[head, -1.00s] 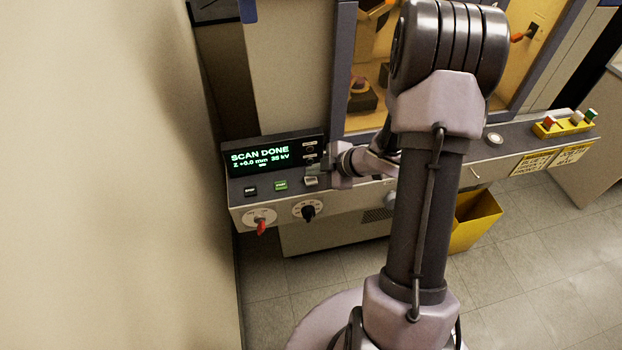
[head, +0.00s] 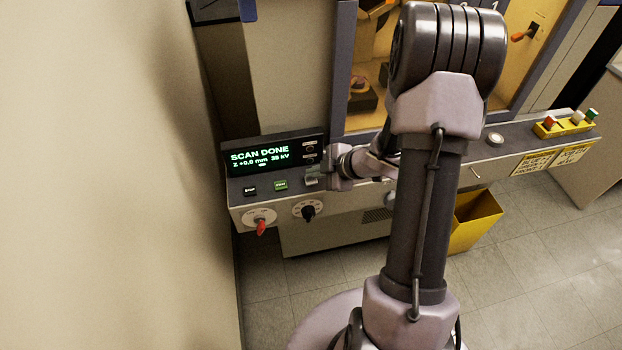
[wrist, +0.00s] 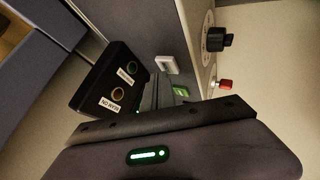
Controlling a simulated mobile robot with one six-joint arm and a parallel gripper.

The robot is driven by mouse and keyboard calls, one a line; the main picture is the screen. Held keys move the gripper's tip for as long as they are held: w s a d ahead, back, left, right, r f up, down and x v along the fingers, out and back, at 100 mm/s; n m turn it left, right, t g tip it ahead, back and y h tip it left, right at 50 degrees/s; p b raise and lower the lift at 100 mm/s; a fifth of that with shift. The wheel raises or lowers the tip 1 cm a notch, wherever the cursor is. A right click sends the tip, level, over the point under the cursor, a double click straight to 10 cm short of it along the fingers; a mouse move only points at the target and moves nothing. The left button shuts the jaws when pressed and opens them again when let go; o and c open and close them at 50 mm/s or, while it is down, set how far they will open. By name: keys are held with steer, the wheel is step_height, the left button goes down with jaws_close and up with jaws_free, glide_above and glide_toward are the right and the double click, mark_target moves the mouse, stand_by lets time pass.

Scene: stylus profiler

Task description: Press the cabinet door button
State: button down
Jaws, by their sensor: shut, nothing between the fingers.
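A console with a row of buttons stands left of my arm. A pale grey button (head: 311,183) is at the right end of the row; it also shows in the wrist view (wrist: 167,64). Left of it are a green button (head: 281,185) and a black button (head: 250,190). No door label is readable, so I cannot tell for sure which is the cabinet door button. My gripper (head: 318,172) is shut and empty, close behind and above the pale button. In the wrist view its fingers (wrist: 153,93) lie beside the pale and green buttons; contact cannot be told.
A display (head: 262,158) reading "SCAN DONE" rises behind the buttons, with two small indicators (wrist: 118,93) near my fingers. A red-handled switch (head: 261,226) and black knob (head: 308,212) are on the front face. A yellow bin (head: 476,220) stands below at right.

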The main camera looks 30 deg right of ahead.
mark_target(314, 181)
steer(key=shift+f, duration=0.4)
stand_by(0.5)
steer(key=shift+r+p, duration=0.6)
steer(key=shift+r, duration=0.2)
step_height(314, 181, up, 5)
steer(key=p, duration=0.5)
steer(key=shift+r, duration=0.15)
